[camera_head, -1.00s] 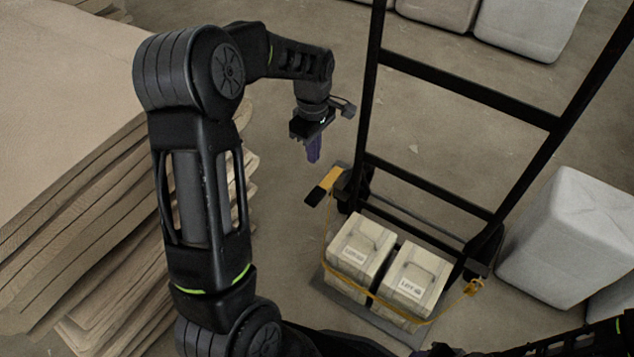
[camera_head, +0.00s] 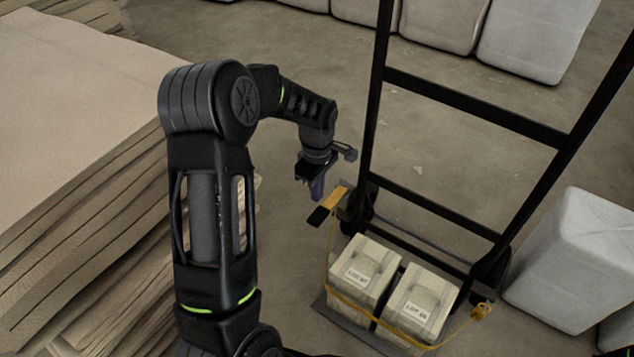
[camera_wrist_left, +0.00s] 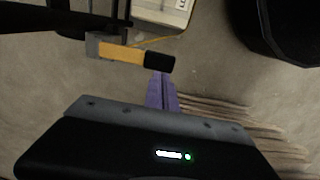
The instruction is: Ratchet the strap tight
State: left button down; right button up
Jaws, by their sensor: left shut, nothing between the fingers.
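A black hand truck (camera_head: 470,103) carries two pale labelled boxes, the left one (camera_head: 364,268) and the right one (camera_head: 418,303), side by side on its toe plate. A yellow strap (camera_head: 362,312) runs around the front of the boxes. The ratchet handle (camera_head: 327,205), yellow with a black grip, sticks out at the left upright; it also shows in the left wrist view (camera_wrist_left: 125,54). My left gripper (camera_head: 317,192) has purple fingers, shut and empty, just beside and above the handle. In the wrist view its fingertips (camera_wrist_left: 161,78) appear close to the black grip; contact cannot be told.
A stack of flat brown sheets (camera_head: 75,190) stands at the left. A large pale block (camera_head: 570,262) stands right of the hand truck, and several more line the back (camera_head: 525,35). Bare concrete floor lies between the stack and the truck.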

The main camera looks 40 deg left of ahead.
aim_at(317, 214)
pick_arm(q)
notch_tip(317, 214, down, 7)
jog(key=shift+r+b, duration=0.15)
jog(key=shift+b, duration=0.8)
